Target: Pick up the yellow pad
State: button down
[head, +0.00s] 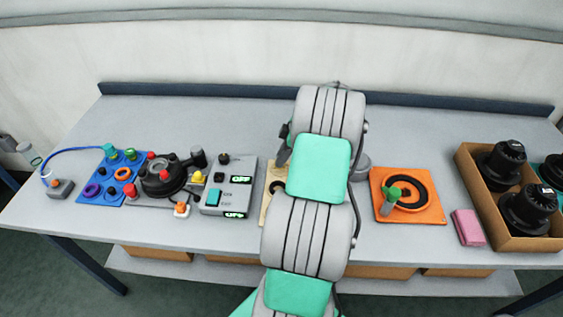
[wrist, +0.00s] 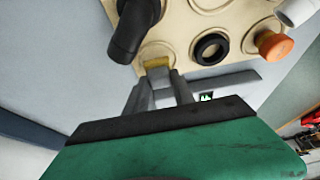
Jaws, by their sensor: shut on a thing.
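The yellow pad (wrist: 156,62) shows in the wrist view as a small yellow edge between my fingertips, over a round recess of the beige board (wrist: 180,32). My gripper (wrist: 158,78) is shut on the pad. I cannot tell whether the pad still touches the board. In the head view my arm covers the pad, my gripper and most of the beige board (head: 265,218).
Beside the pad on the board are a dark upright cylinder (wrist: 134,30), a black ring (wrist: 211,48) and an orange knob (wrist: 274,45). A grey control box (head: 228,185) stands left of my arm; an orange board (head: 432,208) and pink block (head: 468,227) lie right.

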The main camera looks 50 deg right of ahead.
jog(key=s+a+r+b, duration=0.3)
jog(key=s+r, duration=0.8)
jog(key=s, duration=0.2)
jog(key=shift+s, duration=0.4)
jog(key=shift+r, duration=0.1)
